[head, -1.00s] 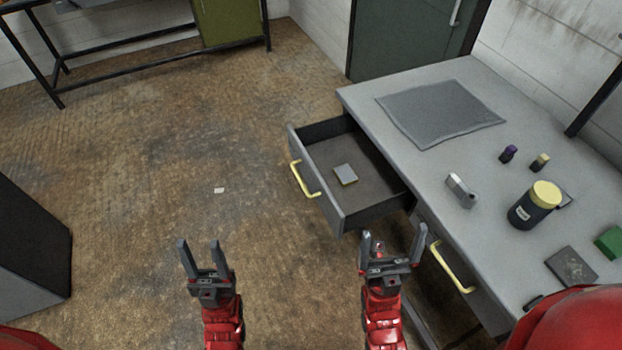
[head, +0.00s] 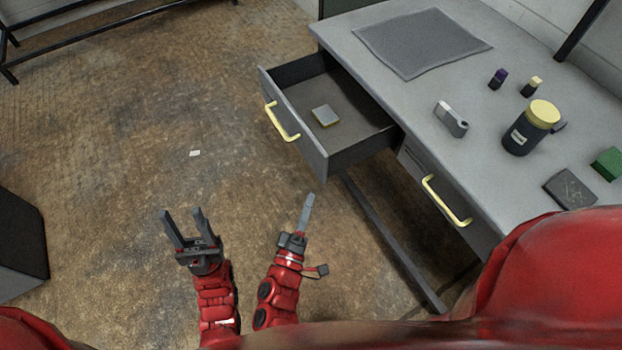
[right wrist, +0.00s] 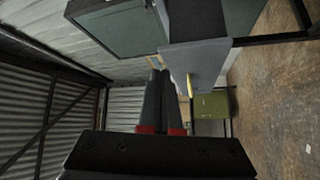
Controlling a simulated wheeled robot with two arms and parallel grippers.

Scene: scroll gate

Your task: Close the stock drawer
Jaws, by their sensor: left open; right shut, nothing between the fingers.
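The stock drawer (head: 314,159) stands pulled out from the left side of the grey desk, with a yellow handle (head: 281,122) on its front. A small grey block (head: 325,116) lies inside it. My left gripper (head: 184,217) is open and empty over the floor, left of and nearer than the drawer. My right gripper (head: 309,196) is shut and empty, just in front of the drawer's near corner and apart from it in the picture. In the right wrist view its shut fingers (right wrist: 159,80) point toward the grey drawer front and yellow handle (right wrist: 190,86).
The desk (head: 380,90) carries a grey mat (head: 422,42), a dark jar with yellow lid (head: 531,128), a lighter-like metal item (head: 451,118), small bottles and a green block (head: 608,163). A second drawer with a yellow handle (head: 446,201) is shut.

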